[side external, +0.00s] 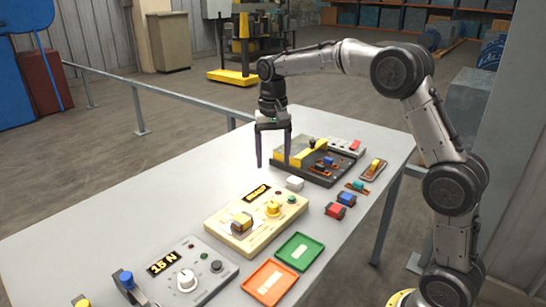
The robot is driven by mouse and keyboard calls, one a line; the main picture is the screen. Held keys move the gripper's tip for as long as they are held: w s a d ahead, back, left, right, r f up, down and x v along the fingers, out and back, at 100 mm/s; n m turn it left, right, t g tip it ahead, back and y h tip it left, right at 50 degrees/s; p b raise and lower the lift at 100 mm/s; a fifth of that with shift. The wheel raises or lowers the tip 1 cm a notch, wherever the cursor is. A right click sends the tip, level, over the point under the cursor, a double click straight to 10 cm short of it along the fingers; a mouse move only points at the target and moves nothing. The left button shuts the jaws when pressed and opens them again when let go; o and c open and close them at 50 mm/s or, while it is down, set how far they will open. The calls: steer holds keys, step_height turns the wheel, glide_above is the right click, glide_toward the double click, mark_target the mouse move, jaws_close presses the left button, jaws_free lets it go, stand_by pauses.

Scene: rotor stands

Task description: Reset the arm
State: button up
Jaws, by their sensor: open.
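My gripper (273,163) hangs fingers-down over the far half of the table. Its two dark fingers are apart with nothing between them. It is to the left of a dark station with a yellow bar (311,155), and one finger overlaps that station's left edge in the picture. I cannot tell its exact height above the table. A cream station (222,222) with a yellow knob and a small display stands nearer. A grey station (208,262) with a white knob and a display reading "15 N" is at the near left.
An orange tray (247,289) and a green tray (282,252) lie at the table's right edge.

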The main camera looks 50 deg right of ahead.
steer(key=s+a+r+n+t, duration=0.25)
steer(key=s+a+r, duration=0.25)
steer(key=s+r, duration=0.7)
steer(key=s+a+f+n+t, duration=0.1)
steer(key=s+f+n, duration=0.2)
steer(key=s+f, duration=0.2)
steer(key=s+a+f+n+t, duration=0.1)
steer(key=s+f, duration=0.4)
steer(key=s, duration=0.7)
steer(key=shift+a+f+n+t, duration=0.2)
steer(key=shift+n+t, duration=0.35)
steer(key=shift+n, duration=0.5)
steer(key=shift+r, duration=0.1)
